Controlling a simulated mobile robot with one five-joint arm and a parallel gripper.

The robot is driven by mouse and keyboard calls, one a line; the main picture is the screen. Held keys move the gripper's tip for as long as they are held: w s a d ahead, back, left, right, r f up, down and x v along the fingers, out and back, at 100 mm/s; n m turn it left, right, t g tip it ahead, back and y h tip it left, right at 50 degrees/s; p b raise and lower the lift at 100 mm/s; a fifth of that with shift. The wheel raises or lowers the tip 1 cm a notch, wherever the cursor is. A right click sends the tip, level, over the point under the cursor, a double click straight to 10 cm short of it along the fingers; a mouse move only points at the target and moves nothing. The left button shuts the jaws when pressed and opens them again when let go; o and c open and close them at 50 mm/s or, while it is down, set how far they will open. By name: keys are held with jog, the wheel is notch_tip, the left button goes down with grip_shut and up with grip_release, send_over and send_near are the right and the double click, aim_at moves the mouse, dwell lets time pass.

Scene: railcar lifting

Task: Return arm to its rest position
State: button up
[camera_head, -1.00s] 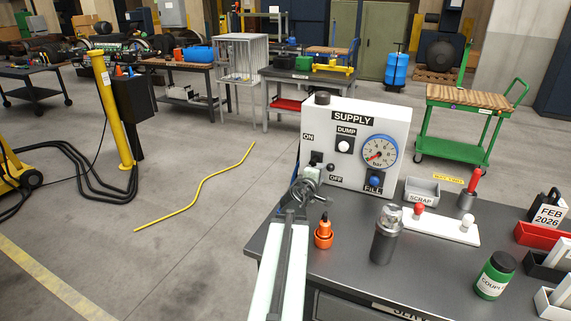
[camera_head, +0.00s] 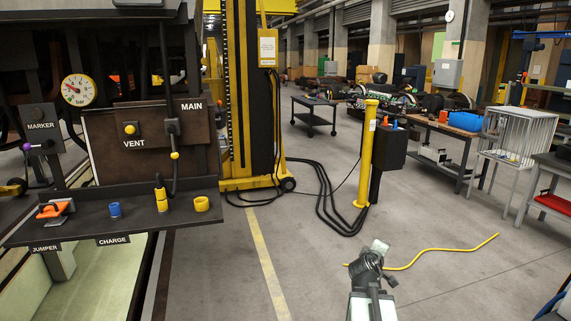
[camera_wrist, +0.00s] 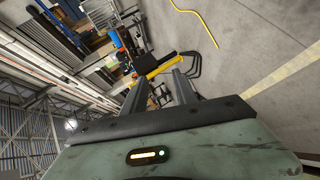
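My arm reaches up from the bottom of the head view, and my gripper (camera_head: 378,250) is over the open grey floor, clear of the bench and the shelf. In the wrist view the two dark fingers of my gripper (camera_wrist: 160,84) stand apart with background between them. Nothing is held. The wrist picture is tilted, with the workshop lying sideways.
At left, a dark shelf (camera_head: 120,210) bears an orange clamp (camera_head: 54,209), a blue ring (camera_head: 114,209) and yellow fittings (camera_head: 202,203). A yellow post (camera_head: 367,155) stands ahead among black hoses. A yellow cord (camera_head: 440,250) lies on the floor, right.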

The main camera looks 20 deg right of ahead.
jog(key=w+a+f+y, duration=0.1)
jog(key=w+a+y, duration=0.15)
jog(key=a, duration=0.45)
jog(key=w+a+f+y, duration=0.15)
jog(key=w+a, duration=0.25)
jog(key=a, duration=0.4)
jog(key=s+a+f+m+g+y+p, duration=0.1)
jog(key=a+f+y, duration=0.15)
jog(key=a, duration=0.75)
jog(key=a+f+g+y+p, duration=0.1)
jog(key=a+f, duration=0.2)
jog(key=a, duration=0.8)
jog(key=s+a+f+m+g+y, duration=0.1)
jog(key=s+a+f+m+g, duration=0.1)
jog(key=s+a+g, duration=0.1)
jog(key=s+a+f+m+g+y, duration=0.1)
jog(key=s+a+f+g+y, duration=0.1)
jog(key=s+a, duration=0.4)
jog(key=shift+s+f+m+g, duration=0.35)
jog(key=shift+s+g, duration=0.35)
jog(key=shift+s, duration=0.55)
jog(key=shift+r+y, duration=0.1)
jog(key=shift+y, duration=0.15)
